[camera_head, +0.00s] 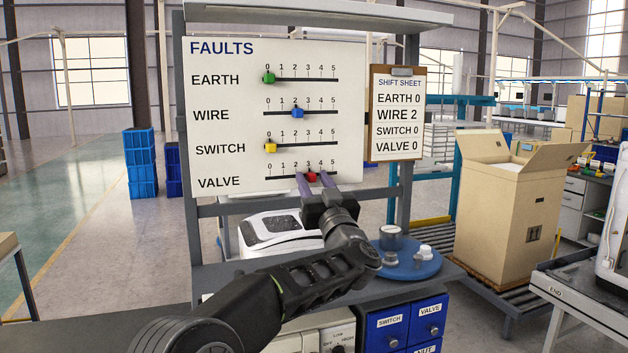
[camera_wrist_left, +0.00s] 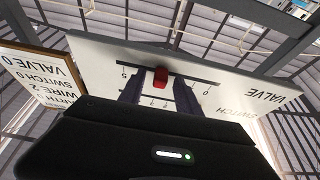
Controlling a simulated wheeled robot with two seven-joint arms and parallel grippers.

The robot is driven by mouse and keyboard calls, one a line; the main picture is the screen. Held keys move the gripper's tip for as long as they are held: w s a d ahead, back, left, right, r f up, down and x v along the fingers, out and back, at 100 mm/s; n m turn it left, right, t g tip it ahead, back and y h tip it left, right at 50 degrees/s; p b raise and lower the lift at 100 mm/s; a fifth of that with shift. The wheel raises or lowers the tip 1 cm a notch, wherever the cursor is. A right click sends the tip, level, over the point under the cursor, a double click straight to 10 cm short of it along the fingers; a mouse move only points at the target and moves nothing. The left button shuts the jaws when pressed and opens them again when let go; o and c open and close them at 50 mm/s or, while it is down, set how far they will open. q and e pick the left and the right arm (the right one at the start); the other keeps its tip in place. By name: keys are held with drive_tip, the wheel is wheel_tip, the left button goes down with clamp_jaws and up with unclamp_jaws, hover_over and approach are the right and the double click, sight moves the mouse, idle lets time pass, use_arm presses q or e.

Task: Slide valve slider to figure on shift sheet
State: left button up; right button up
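The red valve slider (camera_head: 311,177) sits near figure 3 on the lowest track of the white FAULTS board (camera_head: 225,130). It also shows in the left wrist view (camera_wrist_left: 160,77). My left gripper (camera_head: 313,179) is at this track, its two fingers apart on either side of the slider. In the left wrist view, gaps show between the slider and the fingers (camera_wrist_left: 159,86). The shift sheet (camera_head: 397,112), on a clipboard right of the board, reads EARTH 0, WIRE 2, SWITCH 0, VALVE 0. My right gripper is not in view.
The green earth slider (camera_head: 268,78) is at 0, the blue wire slider (camera_head: 297,112) at 2, and the yellow switch slider (camera_head: 270,146) at 0. Below the board are a white machine (camera_head: 280,232) and a blue round tray (camera_head: 408,265) with small parts.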

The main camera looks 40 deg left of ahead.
use_arm(q)
drive_tip(key=shift+c, duration=0.3)
clamp_jaws()
idle(1.0)
